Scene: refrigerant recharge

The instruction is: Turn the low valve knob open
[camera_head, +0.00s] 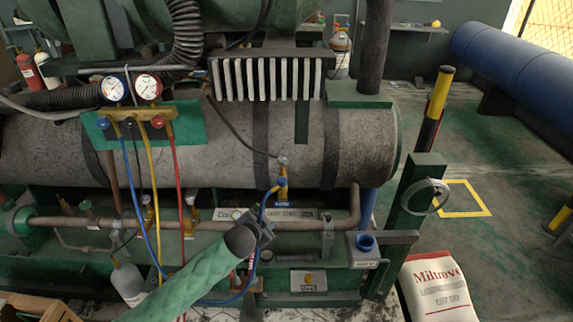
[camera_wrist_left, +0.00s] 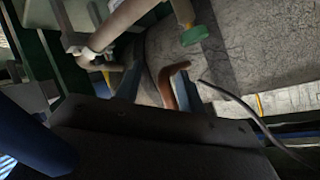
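The manifold (camera_head: 128,120) with its two dial gauges is mounted on a green plate in front of the large grey tank. Its blue knob (camera_head: 103,123), likely the low valve knob, sits at the left end, below the left gauge. A red knob (camera_head: 158,121) sits at the right end. How far either knob is turned cannot be told. My left gripper (camera_head: 265,228) is well to the right of and below the manifold, close to a brass fitting (camera_head: 282,190) with a blue hose. Its fingers are too small and dark to read. My right gripper is not in view.
Blue, yellow and red hoses (camera_head: 178,185) hang below the manifold. A pipe (camera_head: 110,223) runs along the tank's underside. A green post (camera_head: 420,195) and a white sack (camera_head: 437,288) stand at the right. The wrist view shows pipes and a green knob (camera_wrist_left: 194,35) close by.

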